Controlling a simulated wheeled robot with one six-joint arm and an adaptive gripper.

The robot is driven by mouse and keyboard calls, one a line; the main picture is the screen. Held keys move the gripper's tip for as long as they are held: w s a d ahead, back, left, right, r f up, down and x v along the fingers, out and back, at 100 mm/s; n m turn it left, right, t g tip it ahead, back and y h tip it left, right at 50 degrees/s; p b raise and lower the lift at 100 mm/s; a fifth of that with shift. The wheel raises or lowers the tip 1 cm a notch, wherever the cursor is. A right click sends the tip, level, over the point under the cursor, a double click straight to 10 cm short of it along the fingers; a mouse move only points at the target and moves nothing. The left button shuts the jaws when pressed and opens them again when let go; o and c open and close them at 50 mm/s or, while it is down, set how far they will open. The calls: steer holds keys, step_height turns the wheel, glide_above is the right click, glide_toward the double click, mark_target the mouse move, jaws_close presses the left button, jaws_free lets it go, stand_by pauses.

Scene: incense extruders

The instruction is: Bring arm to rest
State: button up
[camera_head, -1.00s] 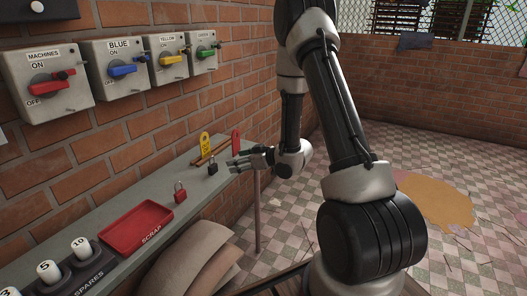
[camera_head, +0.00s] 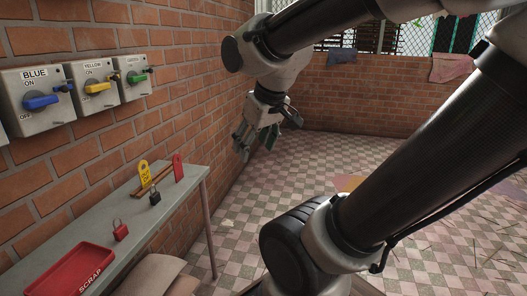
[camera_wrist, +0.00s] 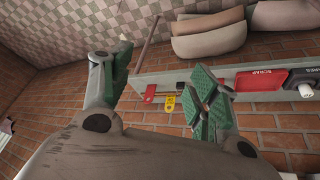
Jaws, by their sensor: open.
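My gripper (camera_head: 256,140) hangs in the air to the right of the shelf's far end, with its fingers pointing down. In the wrist view my gripper (camera_wrist: 160,95) shows two green-padded fingers spread wide apart with nothing between them. The arm is raised and bent, with its links crossing the right side of the head view. The gripper touches nothing that I can see.
The narrow grey shelf (camera_head: 112,218) runs along the brick wall. It holds a red scrap tray (camera_head: 72,272), a red padlock (camera_head: 120,231), a black padlock (camera_head: 154,197), a yellow tag (camera_head: 144,173) and a red tag (camera_head: 178,168). Switch boxes (camera_head: 38,102) hang above. The checkered floor (camera_head: 240,218) is open.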

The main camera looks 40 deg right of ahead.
steer(key=shift+g+y, duration=0.3)
steer(key=shift+g, duration=0.2)
steer(key=s, duration=0.1)
steer(key=s+a, duration=0.1)
steer(key=s, duration=0.3)
steer(key=shift+a, duration=0.25)
